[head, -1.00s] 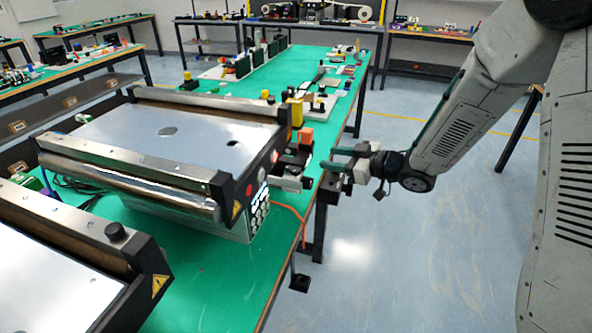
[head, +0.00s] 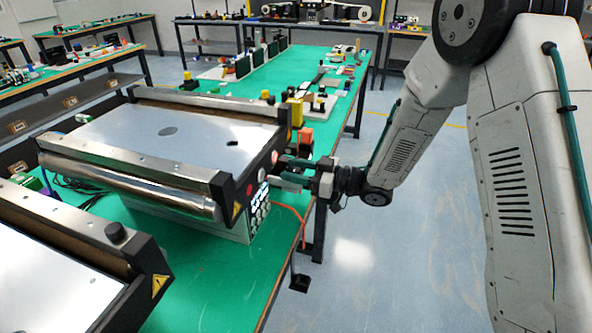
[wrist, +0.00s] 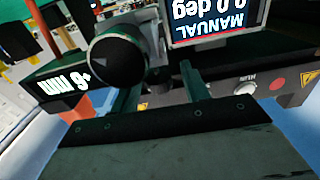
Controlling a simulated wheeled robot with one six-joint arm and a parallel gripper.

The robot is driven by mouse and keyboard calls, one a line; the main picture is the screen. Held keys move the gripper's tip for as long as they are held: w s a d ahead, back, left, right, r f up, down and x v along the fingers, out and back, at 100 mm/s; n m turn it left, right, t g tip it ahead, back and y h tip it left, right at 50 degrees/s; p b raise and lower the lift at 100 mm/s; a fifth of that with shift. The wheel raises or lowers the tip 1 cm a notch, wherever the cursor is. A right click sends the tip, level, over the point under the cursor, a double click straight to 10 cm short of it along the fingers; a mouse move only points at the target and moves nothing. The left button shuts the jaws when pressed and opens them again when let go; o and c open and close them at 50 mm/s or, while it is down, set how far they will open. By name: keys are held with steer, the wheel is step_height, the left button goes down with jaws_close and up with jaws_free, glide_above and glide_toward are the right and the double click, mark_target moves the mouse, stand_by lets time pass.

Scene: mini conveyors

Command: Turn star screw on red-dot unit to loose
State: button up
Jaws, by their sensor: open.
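The middle conveyor unit (head: 160,138) has a silver belt and a black end plate with a red round spot (head: 250,189). My gripper (head: 284,172) points left at this end plate, its jaws open and empty. In the wrist view the jaws of my gripper (wrist: 158,84) reach up into the picture. A round black knob (wrist: 116,62) is close ahead, around the left finger's tip and left of the gap. I cannot tell whether it touches the finger or is the star screw. A red button (wrist: 277,84) shows at right.
A screen (wrist: 215,18) reading MANUAL and 0.0 deg, upside down, is just beyond the right finger. A second conveyor (head: 60,265) stands at the near left. An orange block (head: 305,136) sits behind my gripper.

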steer(key=c, duration=1)
steer(key=shift+n+g+y, duration=0.25)
steer(key=shift+n+g, duration=0.9)
steer(key=shift+g, duration=0.6)
steer(key=shift+n+g+y, duration=0.25)
steer(key=shift+n+g, duration=0.9)
steer(key=shift+g, duration=0.6)
steer(key=o, duration=1)
steer(key=d, duration=0.7)
steer(key=shift+w+d, duration=0.25)
steer(key=shift+d, duration=0.15)
